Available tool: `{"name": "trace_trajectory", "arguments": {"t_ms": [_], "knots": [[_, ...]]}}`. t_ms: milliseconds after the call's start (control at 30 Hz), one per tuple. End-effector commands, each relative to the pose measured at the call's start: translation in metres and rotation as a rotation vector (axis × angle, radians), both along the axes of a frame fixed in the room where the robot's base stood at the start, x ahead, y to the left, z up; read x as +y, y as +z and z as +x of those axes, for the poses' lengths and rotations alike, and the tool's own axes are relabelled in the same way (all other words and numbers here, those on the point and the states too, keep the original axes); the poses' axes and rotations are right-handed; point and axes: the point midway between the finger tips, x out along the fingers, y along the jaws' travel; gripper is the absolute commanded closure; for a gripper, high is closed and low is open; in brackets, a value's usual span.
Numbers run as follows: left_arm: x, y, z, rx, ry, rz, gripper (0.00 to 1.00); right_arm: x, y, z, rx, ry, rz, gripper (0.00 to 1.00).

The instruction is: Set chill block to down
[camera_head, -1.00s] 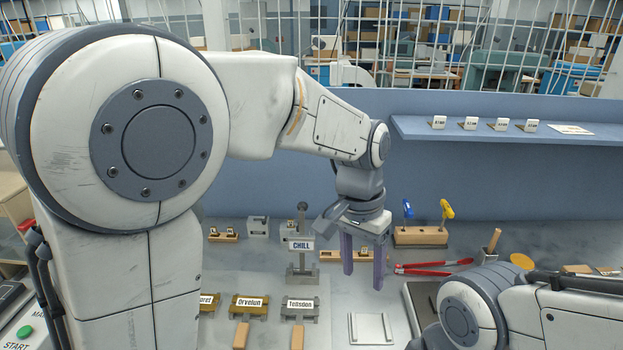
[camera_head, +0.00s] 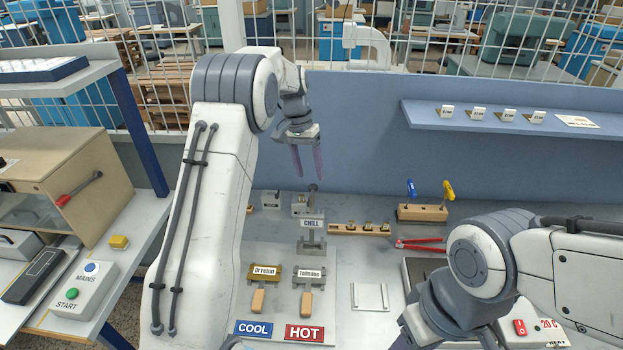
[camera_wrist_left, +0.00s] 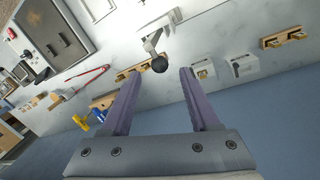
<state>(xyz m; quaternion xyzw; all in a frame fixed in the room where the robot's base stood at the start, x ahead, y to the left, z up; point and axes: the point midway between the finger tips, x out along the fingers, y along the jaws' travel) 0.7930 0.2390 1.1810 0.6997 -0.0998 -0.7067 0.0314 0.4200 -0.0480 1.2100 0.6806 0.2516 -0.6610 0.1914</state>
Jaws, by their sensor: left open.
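The chill block is a grey metal stand with a white CHILL sign (camera_head: 312,224) and an upright post topped by a dark round knob (camera_head: 313,188). In the left wrist view the dark knob (camera_wrist_left: 159,64) shows near the middle, between the finger lines and just beyond the tips. My left gripper (camera_head: 307,174) is open and empty, its purple fingers pointing down above the knob in the head view. The same fingers show spread apart in the left wrist view (camera_wrist_left: 159,76). I see no contact with the knob. My right arm shows at lower right, its gripper hidden or out of frame.
Two labelled stamps (camera_head: 309,273) and COOL (camera_head: 254,328) and HOT (camera_head: 304,333) signs lie in front of the stand. A wooden rack (camera_head: 360,229) and red-handled pliers (camera_head: 420,243) are to its right. A blue wall (camera_head: 360,150) stands behind.

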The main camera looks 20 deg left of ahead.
Motion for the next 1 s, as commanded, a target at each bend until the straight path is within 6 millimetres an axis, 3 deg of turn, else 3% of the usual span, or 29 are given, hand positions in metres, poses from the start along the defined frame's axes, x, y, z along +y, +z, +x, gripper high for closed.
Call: {"name": "trace_trajectory", "arguments": {"t_ms": [300,633,800,1000], "knots": [[-0.008,-0.038,-0.001,0.001,0.001,-0.001,0.39,0.0,0.014,0.0,0.0,0.002,0.0,0.5],[-0.009,-0.043,-0.001,-0.001,0.001,0.0,0.39,0.0,0.014,0.0,0.0,0.003,0.0,0.5],[-0.008,-0.042,-0.001,-0.001,0.001,0.0,1.0,0.0,0.014,0.0,0.0,0.002,0.0,0.5],[-0.008,-0.042,-0.001,-0.001,0.001,0.0,1.0,0.0,0.014,0.0,0.0,0.002,0.0,0.5]]}}
